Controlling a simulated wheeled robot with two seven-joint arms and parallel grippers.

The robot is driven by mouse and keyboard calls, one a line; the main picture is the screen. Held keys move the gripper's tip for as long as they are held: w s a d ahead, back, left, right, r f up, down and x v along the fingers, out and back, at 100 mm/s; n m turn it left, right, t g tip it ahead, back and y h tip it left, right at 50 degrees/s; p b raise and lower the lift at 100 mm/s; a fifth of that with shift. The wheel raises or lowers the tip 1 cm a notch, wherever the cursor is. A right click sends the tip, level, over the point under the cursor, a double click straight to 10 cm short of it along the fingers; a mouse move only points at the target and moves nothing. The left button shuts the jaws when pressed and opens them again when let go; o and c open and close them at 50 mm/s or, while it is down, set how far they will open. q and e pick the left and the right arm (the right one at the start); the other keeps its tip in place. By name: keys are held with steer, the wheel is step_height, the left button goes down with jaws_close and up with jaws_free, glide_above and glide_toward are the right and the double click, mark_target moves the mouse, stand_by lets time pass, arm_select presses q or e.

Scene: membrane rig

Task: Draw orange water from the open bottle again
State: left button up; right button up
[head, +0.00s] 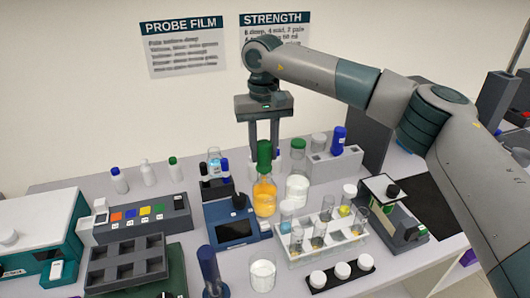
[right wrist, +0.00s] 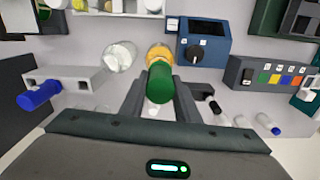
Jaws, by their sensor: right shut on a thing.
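A clear bottle of orange water (head: 264,197) stands upright on the bench near the middle, and it also shows in the right wrist view (right wrist: 158,51). My right gripper (head: 264,150) points straight down above it, shut on a green cylindrical piece (head: 264,155), which looks like a dropper's top. In the right wrist view the green piece (right wrist: 160,84) sits between the fingers, directly over the bottle. The green piece's lower end meets or enters the bottle neck; I cannot tell how deep. My left gripper is not in view.
A blue device with a screen (head: 237,229) stands left of the bottle, close by. A clear rack of tubes (head: 325,246) is to the right. A green-capped bottle (head: 298,156) and a grey holder (head: 335,168) stand behind. A glass beaker (head: 262,276) is in front.

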mark_target(265, 143)
step_height(265, 143, up, 3)
steer(key=shift+d+p, duration=0.15)
steer(key=shift+p, duration=0.45)
steer(key=shift+r+p, duration=1.55)
steer(key=shift+r, duration=1.2)
